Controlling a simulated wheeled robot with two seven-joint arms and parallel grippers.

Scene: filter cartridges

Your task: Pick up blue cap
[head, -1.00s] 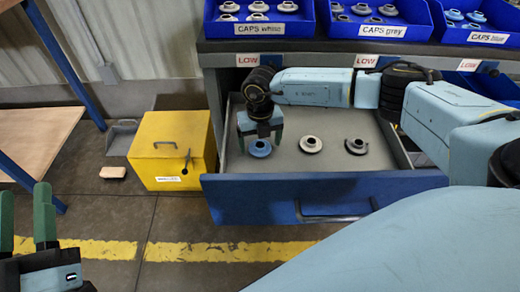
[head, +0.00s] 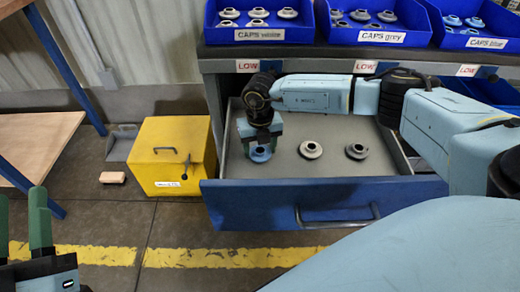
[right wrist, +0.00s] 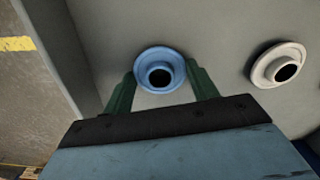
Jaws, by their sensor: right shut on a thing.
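The blue cap (head: 260,154) sits at the left end of the open drawer (head: 240,193). In the right wrist view the blue cap (right wrist: 160,70) lies between the two green fingers of my right gripper (right wrist: 160,82), which touch it on both sides. My right gripper (head: 260,146) reaches down over the cap in the head view and is shut on it. A white cap (head: 311,149) and a grey cap (head: 356,151) lie to the right in the drawer. My left gripper (head: 20,225) shows at the lower left, its green fingers apart with nothing between them.
Blue bins of white caps (head: 258,35), grey caps (head: 368,38) and blue caps (head: 470,42) stand above the drawer. A yellow box (head: 172,157) stands on the floor left of the drawer. The drawer's front wall and left side are close to my right gripper.

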